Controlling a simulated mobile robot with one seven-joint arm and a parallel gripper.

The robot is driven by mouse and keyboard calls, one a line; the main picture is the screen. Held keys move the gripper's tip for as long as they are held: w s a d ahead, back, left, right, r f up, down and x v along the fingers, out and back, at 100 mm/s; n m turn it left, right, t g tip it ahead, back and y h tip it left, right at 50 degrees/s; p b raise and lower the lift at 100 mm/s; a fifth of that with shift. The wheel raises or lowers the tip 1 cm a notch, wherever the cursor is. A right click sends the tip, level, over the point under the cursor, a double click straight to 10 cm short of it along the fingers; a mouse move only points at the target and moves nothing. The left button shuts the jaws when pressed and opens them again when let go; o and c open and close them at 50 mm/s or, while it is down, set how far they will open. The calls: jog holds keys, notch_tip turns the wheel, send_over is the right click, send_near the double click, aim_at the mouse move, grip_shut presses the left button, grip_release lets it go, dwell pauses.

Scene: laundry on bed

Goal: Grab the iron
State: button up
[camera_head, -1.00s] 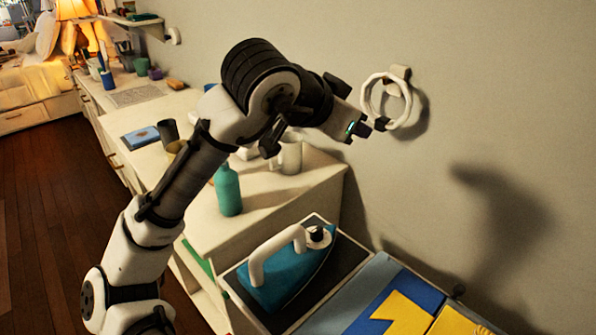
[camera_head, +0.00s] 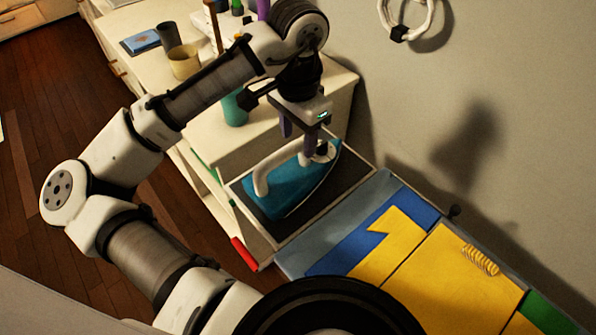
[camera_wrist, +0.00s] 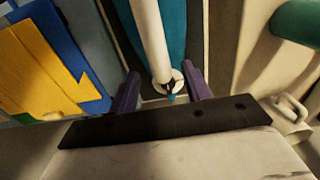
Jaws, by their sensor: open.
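The iron (camera_head: 296,186) has a teal body and a white handle (camera_head: 263,178). It sits in a dark, light-rimmed tray (camera_head: 352,196) in the head view. My gripper (camera_head: 297,143) is open, with its purple fingers pointing down over the far end of the iron, near the white knob. In the wrist view, the iron (camera_wrist: 178,32) lies ahead of my gripper (camera_wrist: 160,74). The white handle runs down the picture towards the gap between the fingers. I cannot tell whether a finger touches the iron.
A teal bottle (camera_head: 234,108) stands on the cabinet behind the tray, partly hidden by my arm.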

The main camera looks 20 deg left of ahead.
aim_at(303, 158)
jog(key=shift+w+f+p, duration=0.1)
jog(key=shift+f+p, duration=0.5)
jog(key=shift+f, duration=2.05)
grip_shut()
jog(key=shift+r, duration=0.1)
